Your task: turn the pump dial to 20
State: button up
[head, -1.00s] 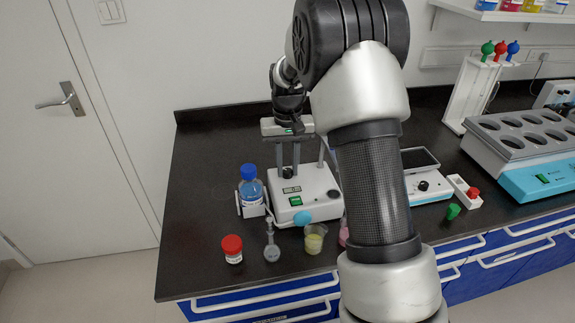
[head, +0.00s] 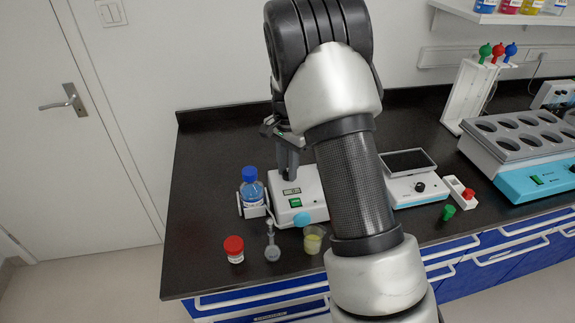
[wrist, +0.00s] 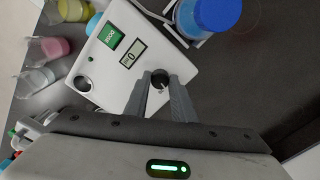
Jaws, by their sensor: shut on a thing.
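The black pump dial (wrist: 160,78) sits beside the display with a light pointer mark. My gripper (wrist: 162,82) is shut on the dial, one finger on each side. In the head view my gripper (head: 288,172) reaches down over the unit, and the dial is hidden there.
A blue-capped bottle (head: 251,190) stands close to the unit's left side. A balance (head: 410,178) is to the right. The bench's left part is clear.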

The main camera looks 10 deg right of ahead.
aim_at(287, 173)
jog(key=m+p, duration=0.2)
jog(key=m, duration=0.4)
jog(key=shift+r, duration=0.1)
jog(key=shift+m, duration=0.4)
dwell(0.3)
jog(key=o, duration=1.1)
jog(key=shift+c, duration=0.2)
notch_tip(287, 173, up, 17)
jog(key=p, duration=0.1)
jog(key=shift+r, duration=0.2)
